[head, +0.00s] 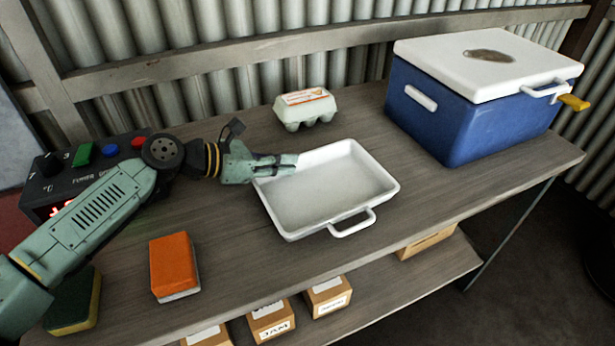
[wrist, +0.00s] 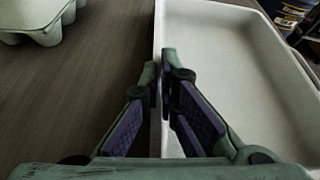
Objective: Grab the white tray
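The white tray (head: 328,190) is a shallow rectangular pan with a loop handle on its near side. It is empty and sits at the middle of the wooden bench. My gripper (head: 288,163) comes from the left and reaches the tray's left wall. In the wrist view, the fingertips of my gripper (wrist: 160,75) are close together, one on each side of the wall of the tray (wrist: 240,70). They look shut on that wall. The part of the wall between the fingers is mostly hidden.
An egg carton (head: 305,107) stands behind the tray. A blue cooler with a white lid (head: 475,115) is at the right. An orange sponge (head: 173,264) and a green-yellow sponge (head: 75,303) lie at front left. A control box (head: 75,170) is behind my arm. Small boxes (head: 270,320) sit below.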

